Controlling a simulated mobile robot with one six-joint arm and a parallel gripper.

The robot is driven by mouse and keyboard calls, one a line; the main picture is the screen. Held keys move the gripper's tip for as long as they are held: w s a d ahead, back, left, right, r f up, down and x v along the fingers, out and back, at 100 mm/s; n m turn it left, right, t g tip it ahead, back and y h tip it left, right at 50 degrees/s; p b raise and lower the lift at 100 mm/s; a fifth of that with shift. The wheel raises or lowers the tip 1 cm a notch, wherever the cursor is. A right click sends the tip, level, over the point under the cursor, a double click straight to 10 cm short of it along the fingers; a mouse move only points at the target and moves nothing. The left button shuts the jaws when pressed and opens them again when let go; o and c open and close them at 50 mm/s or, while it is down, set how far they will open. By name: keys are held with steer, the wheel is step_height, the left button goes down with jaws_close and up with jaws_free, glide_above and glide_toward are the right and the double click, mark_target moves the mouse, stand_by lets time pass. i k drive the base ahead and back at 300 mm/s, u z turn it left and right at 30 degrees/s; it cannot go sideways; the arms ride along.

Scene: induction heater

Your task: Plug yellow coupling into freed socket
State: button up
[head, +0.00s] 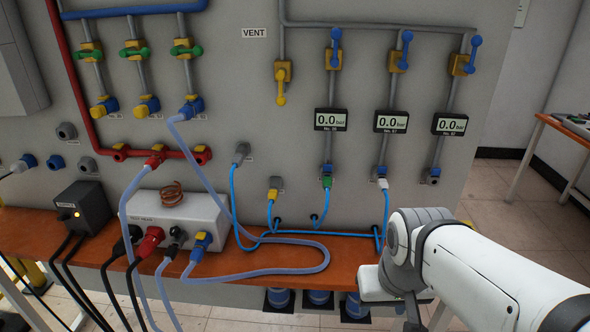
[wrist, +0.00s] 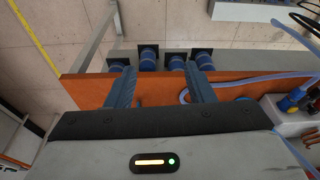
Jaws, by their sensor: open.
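The yellow coupling (head: 275,188) sits at a wall fitting left of the gauges, with a thin blue hose hanging from it. A green coupling (head: 326,181) and a whitish coupling (head: 382,183) are on the sockets under the left and middle gauges. The socket under the right gauge (head: 431,176) has no hose on it. A grey coupling (head: 241,150) with a blue hose is further left. My gripper (wrist: 162,88) is open and empty over the bench, its fingers wide apart. In the head view its fingers are hidden, and my arm is at the lower right, away from the couplings.
The orange bench (head: 345,258) runs under the wall. A white heater box (head: 180,212) with a copper coil and thick hoses stands left. A pale hose (head: 290,268) loops across the bench. Blue cylinders (wrist: 148,60) are below the bench edge. Gauges read 0.0 bar.

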mark_target(273, 193)
steer(key=u, duration=0.65)
steer(key=k, duration=1.05)
steer(key=z, duration=0.6)
steer(key=i, duration=1.5)
steer(key=z, duration=0.05)
